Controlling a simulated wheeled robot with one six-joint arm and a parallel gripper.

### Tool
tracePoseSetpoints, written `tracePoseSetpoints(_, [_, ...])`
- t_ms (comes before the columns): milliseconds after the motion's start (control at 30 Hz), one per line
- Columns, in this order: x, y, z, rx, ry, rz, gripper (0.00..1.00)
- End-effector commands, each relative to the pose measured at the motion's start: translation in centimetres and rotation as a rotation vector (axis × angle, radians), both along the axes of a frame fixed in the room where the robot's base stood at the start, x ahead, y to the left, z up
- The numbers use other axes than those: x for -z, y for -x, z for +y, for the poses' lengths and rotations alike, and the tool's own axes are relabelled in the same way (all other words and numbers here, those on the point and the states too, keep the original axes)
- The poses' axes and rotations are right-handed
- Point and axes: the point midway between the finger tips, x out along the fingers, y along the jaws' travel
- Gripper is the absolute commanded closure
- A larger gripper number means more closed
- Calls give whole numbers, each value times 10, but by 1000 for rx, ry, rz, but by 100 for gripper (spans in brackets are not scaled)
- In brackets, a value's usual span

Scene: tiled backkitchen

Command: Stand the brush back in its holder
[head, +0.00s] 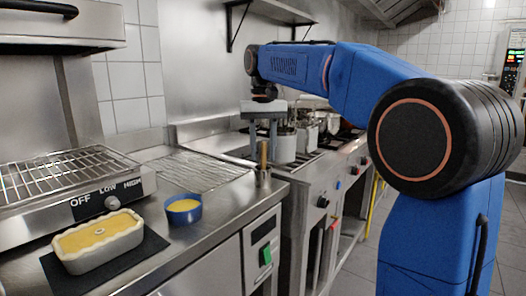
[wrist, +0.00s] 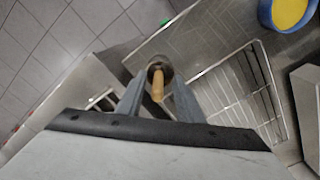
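The brush (head: 263,153) shows as a light wooden handle standing upright in a small metal holder (head: 263,179) near the counter's front right corner. In the wrist view the brush handle (wrist: 157,84) rises from the round mouth of the holder (wrist: 166,70). The brush's lower end is hidden inside the holder. My gripper (head: 263,150) is above the holder, pointing down. Its fingers are apart on either side of the handle, with a gap visible on both sides, and hold nothing; my gripper also shows in the wrist view (wrist: 158,100).
A blue bowl (head: 183,211) of yellow liquid and a cream dish (head: 98,243) on a dark mat stand left on the counter. A wire rack (head: 185,170) lies behind. Several metal pots (head: 286,147) stand on the stove at the back. A grill (head: 65,185) is far left.

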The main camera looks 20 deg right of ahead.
Motion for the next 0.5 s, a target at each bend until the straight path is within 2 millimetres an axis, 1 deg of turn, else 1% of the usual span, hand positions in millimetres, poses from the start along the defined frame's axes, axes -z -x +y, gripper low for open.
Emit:
tracePoseSetpoints(167, [-4, -1, 0, 0, 0, -1, 66])
tracePoseSetpoints(267, [-14, -1, 0, 0, -1, -2, 66])
tracePoseSetpoints(367, [-31, -1, 0, 0, -1, -2, 66])
tracePoseSetpoints(500, [-59, -1, 0, 0, -1, -3, 66])
